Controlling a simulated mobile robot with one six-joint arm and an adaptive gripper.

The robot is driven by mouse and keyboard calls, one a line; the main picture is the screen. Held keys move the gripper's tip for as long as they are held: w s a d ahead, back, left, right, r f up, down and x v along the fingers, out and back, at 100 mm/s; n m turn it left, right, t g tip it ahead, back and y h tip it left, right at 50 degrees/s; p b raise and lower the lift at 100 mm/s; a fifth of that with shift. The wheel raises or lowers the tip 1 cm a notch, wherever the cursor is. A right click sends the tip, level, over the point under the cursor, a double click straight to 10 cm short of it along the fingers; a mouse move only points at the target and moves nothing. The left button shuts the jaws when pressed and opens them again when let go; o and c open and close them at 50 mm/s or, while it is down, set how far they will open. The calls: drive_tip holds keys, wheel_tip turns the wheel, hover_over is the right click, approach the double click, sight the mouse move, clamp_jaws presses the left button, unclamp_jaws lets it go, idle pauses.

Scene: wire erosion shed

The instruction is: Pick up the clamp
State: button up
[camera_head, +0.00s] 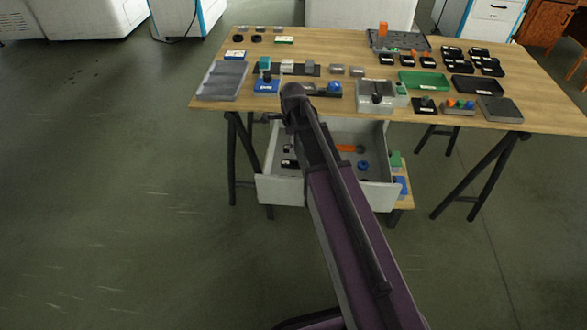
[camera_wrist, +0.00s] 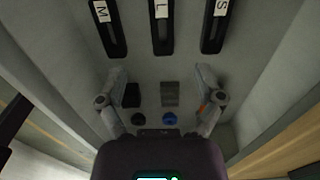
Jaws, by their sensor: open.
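In the wrist view, three dark slotted bars labelled M (camera_wrist: 111,36), L (camera_wrist: 163,32) and S (camera_wrist: 214,30) lie in a row in a grey drawer. They look like clamp straps, but I cannot tell which thing is the clamp. My gripper (camera_wrist: 162,76) is open, its two fingers spread above the drawer floor with nothing held between them. Past the fingers' gap show a black block (camera_wrist: 131,95), a grey block (camera_wrist: 170,94), a blue round piece (camera_wrist: 169,119) and a dark round piece (camera_wrist: 139,118). In the head view my arm hides the gripper.
The pulled-out drawer (camera_head: 280,190) has raised walls around my gripper. An orange piece (camera_head: 350,148) lies inside it. Above stands a wooden table (camera_head: 340,42) crowded with trays, blocks and fixtures, including a green tray (camera_head: 424,80). The floor at left is clear.

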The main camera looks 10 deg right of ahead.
drive_tip(key=b, duration=0.4)
hover_over(293, 161)
drive_tip(key=s, duration=0.1)
drive_tip(key=shift+s+a+f, duration=0.1)
drive_tip(key=shift+a+f, duration=0.05)
drive_tip(key=shift+f, duration=2.1)
drive_tip(key=shift+f, duration=0.1)
drive_tip(key=shift+f+b, duration=2.5)
drive_tip(key=shift+b, duration=0.05)
clamp_jaws()
